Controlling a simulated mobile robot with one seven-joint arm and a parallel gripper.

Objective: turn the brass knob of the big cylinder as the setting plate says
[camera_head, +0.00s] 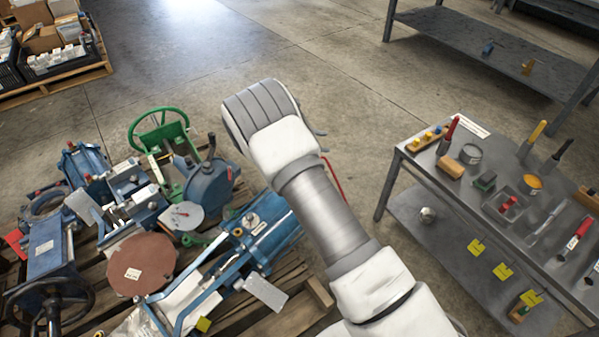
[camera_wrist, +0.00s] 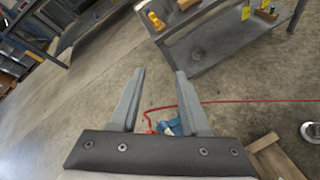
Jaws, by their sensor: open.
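A large blue cylinder (camera_head: 268,225) lies at the right side of the loaded pallet in the head view, partly hidden by my arm. A small yellowish fitting (camera_head: 238,232) shows near its left end; I cannot tell whether it is the brass knob. A blank-looking grey plate (camera_head: 267,292) sits in front of the cylinder; no setting is readable on it. My gripper (camera_wrist: 160,72) is open and empty in the wrist view, with its fingers over the floor. A blue part (camera_wrist: 172,127) shows beyond and between the fingers. In the head view my arm hides the fingers.
Blue and green machine parts, including a green handwheel (camera_head: 158,133) and a round brown disc (camera_head: 142,265), crowd the pallet. A grey bench (camera_head: 470,185) with tools stands at the right. A red hose (camera_wrist: 250,101) crosses the floor. Open concrete lies behind the pallet.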

